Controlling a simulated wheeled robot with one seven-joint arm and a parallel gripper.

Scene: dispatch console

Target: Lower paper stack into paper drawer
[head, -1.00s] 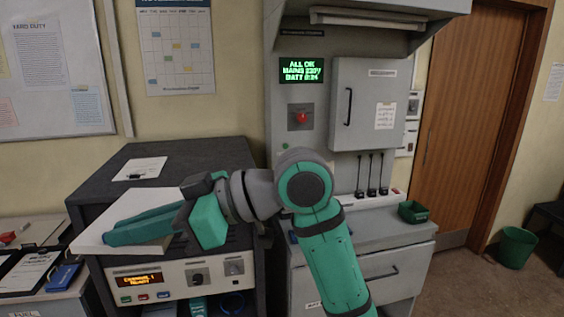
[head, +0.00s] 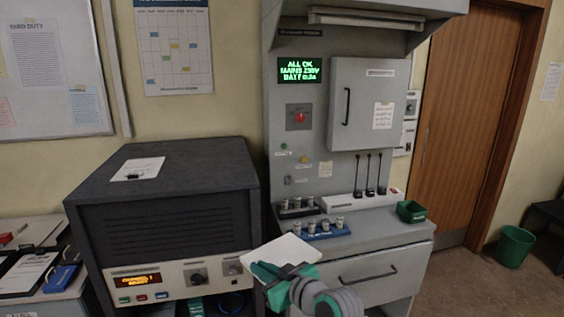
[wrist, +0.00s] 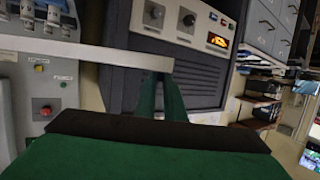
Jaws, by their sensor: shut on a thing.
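The paper stack is a flat white slab (head: 290,248) in the lower middle of the head view, in front of the grey console. My gripper (head: 266,269) is shut on it with green fingers over its near side. In the wrist view the stack is a pale edge-on bar (wrist: 90,53) across the tips of my fingers (wrist: 163,85). A closed drawer front with a dark handle (head: 368,274) is right of the stack; I cannot tell whether it is the paper drawer. No open drawer shows, and the area below my gripper is out of frame.
A dark machine (head: 165,210) with a lit panel stands left of the stack, a clipboard (head: 138,168) on top. The console ledge holds a blue rack (head: 322,234) of small cylinders and a green bin (head: 411,211).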

